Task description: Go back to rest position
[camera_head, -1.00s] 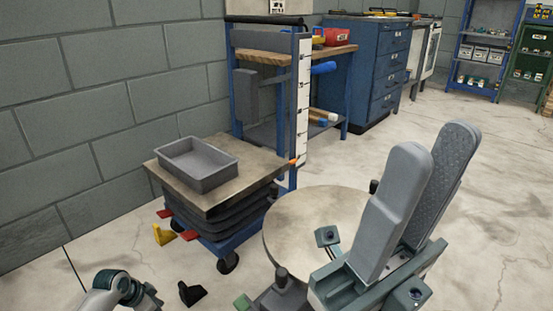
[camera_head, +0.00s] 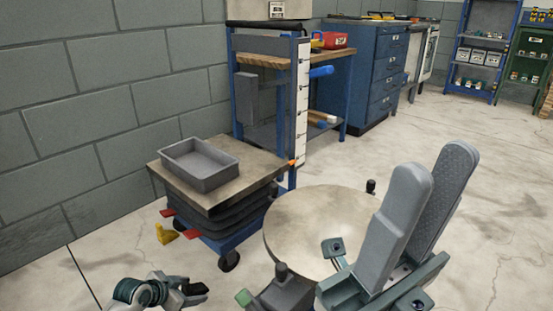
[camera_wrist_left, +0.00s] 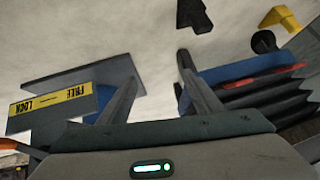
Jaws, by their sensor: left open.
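My left gripper (camera_head: 180,288) is low at the bottom left of the head view, over the floor. In the left wrist view its two fingers (camera_wrist_left: 158,68) stand apart with nothing between them. A black block (camera_head: 196,289) on the floor shows just beyond its fingers in the head view and at the top of the left wrist view (camera_wrist_left: 195,15). My right gripper (camera_head: 433,150) is large and near at the right, its two grey fingers pointing up with an empty gap between them.
A lift trolley (camera_head: 230,192) with black bellows carries a grey tray (camera_head: 226,174). A yellow block (camera_head: 166,234) lies on the floor by it. A workbench (camera_head: 265,61) and blue drawer cabinet (camera_head: 385,75) stand behind. The floor at right is clear.

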